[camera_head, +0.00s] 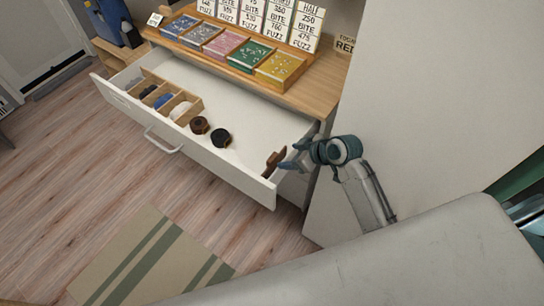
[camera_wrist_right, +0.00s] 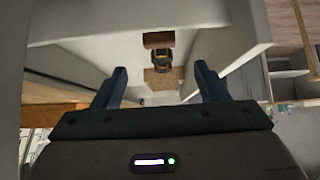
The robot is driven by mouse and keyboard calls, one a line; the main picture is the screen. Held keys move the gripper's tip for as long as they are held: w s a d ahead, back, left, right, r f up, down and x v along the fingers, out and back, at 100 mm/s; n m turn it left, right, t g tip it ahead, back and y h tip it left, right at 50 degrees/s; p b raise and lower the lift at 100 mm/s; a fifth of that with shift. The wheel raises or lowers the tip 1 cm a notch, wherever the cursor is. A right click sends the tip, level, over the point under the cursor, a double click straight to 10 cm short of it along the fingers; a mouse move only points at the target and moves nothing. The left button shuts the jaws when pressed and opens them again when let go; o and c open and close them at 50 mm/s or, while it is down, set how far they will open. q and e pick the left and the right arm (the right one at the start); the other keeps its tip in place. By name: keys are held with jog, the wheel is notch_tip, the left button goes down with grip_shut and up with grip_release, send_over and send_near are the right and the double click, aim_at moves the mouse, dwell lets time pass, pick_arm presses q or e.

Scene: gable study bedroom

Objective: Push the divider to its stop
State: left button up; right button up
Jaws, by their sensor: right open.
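The white drawer (camera_head: 180,125) stands open below the wooden top. A small brown upright piece, seemingly the divider (camera_head: 273,162), stands near its right end; a brown piece (camera_wrist_right: 158,40) also shows ahead in the right wrist view. My right gripper (camera_head: 290,158) is at the drawer's right end, just right of the divider. Its fingers are apart with nothing held between them, as the right wrist view (camera_wrist_right: 161,82) shows. I cannot tell whether a finger touches the divider. My left gripper is not in view.
A wooden compartment tray (camera_head: 165,97) with several small items sits at the drawer's left. Two dark round rolls, one brown (camera_head: 199,125) and one black (camera_head: 220,138), lie mid-drawer. Several coloured boxes (camera_head: 250,56) stand on the wooden top. The drawer floor between rolls and divider is bare.

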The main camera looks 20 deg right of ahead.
aim_at(272, 157)
jog(key=p+x, duration=0.1)
jog(key=x, duration=0.7)
jog(key=shift+w+a+f+p, duration=0.1)
jog(key=shift+w+f+p, duration=0.1)
jog(key=shift+p, duration=0.15)
jog(key=shift+x, duration=0.85)
jog(key=c, duration=1.4)
